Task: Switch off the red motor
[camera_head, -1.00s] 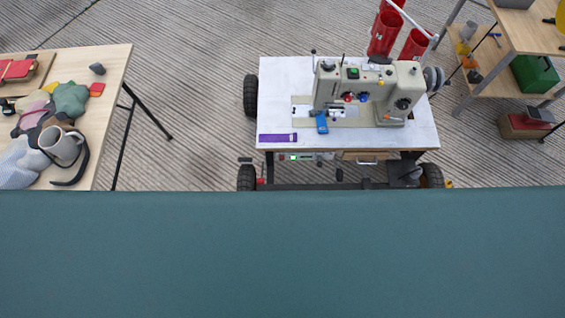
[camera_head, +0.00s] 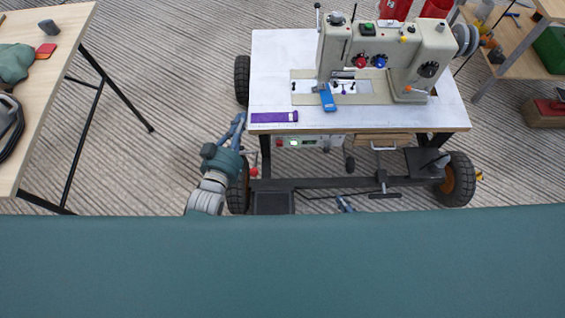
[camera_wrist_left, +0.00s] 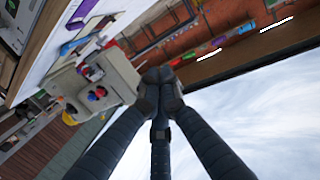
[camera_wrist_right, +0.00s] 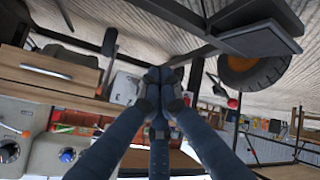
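A cream sewing machine (camera_head: 400,55) stands on a white-topped wheeled table (camera_head: 285,75). It carries a red knob (camera_head: 358,62), a blue knob (camera_head: 380,61) and a green button (camera_head: 367,29). A control box (camera_head: 310,142) with a green display and small coloured parts hangs under the table's front edge. I cannot tell which part belongs to a red motor. My left gripper (camera_head: 238,124) is beside the table's left front corner; its fingertips are together and empty in the left wrist view (camera_wrist_left: 160,88). My right gripper (camera_head: 343,203) is low before the table, its fingertips together and empty (camera_wrist_right: 161,88).
A purple strip (camera_head: 274,117) and a blue clamp-like part (camera_head: 327,98) lie on the tabletop. Black wheels (camera_head: 460,180) and a dark lower frame (camera_head: 340,183) sit below. A wooden table (camera_head: 45,100) stands left, shelves (camera_head: 520,60) right. Open floor lies between the left table and the wheeled one.

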